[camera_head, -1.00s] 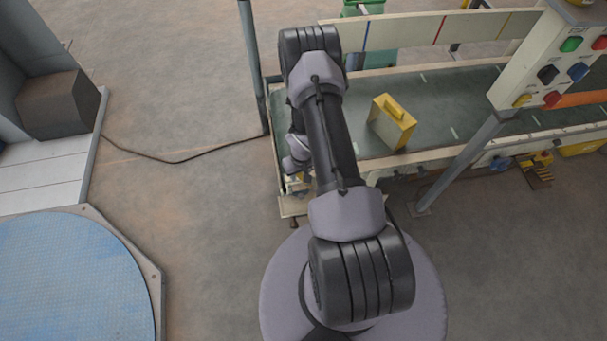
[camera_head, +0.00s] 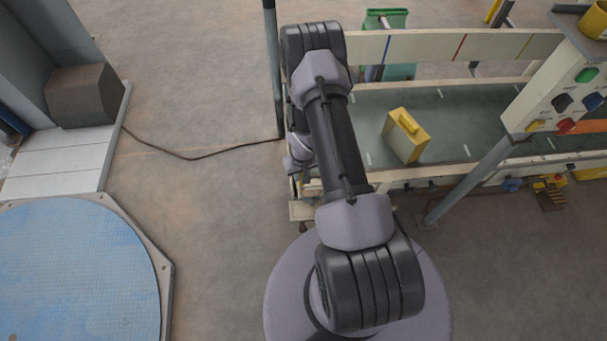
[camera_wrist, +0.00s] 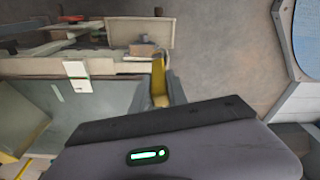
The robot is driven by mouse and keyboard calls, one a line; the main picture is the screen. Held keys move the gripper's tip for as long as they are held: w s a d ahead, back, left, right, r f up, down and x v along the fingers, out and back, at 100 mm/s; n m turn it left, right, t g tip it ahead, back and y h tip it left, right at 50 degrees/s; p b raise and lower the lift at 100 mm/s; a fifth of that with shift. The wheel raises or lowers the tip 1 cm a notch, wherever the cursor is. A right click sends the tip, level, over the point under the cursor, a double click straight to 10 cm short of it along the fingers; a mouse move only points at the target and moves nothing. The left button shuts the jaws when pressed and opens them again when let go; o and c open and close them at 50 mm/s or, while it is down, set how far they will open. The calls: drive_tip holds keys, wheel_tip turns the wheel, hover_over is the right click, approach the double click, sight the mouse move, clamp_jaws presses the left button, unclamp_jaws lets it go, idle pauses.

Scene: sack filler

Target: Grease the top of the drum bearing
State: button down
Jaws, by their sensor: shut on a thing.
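My gripper (camera_wrist: 157,92) shows in the wrist view, its dark fingers closed on a yellow thing (camera_wrist: 158,78). Most of the yellow thing is hidden behind the gripper body, so I cannot tell its full shape. Beyond it is the cream end frame of the conveyor (camera_wrist: 120,66), with a small brownish block (camera_wrist: 143,49) on it. I cannot make out the drum bearing for certain. The held thing appears apart from the block. In the head view my arm covers the gripper and most of the conveyor's near end (camera_head: 302,211).
A yellow box with a handle (camera_head: 405,135) stands on the green conveyor belt (camera_head: 455,112). A control panel (camera_head: 560,95) on a grey post stands at the right. A blue round turntable (camera_head: 75,270) lies at the left. A cable (camera_head: 200,157) crosses the open floor.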

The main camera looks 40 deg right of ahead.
drive_tip(key=shift+r+p, duration=0.65)
drive_tip(key=shift+r, duration=0.5)
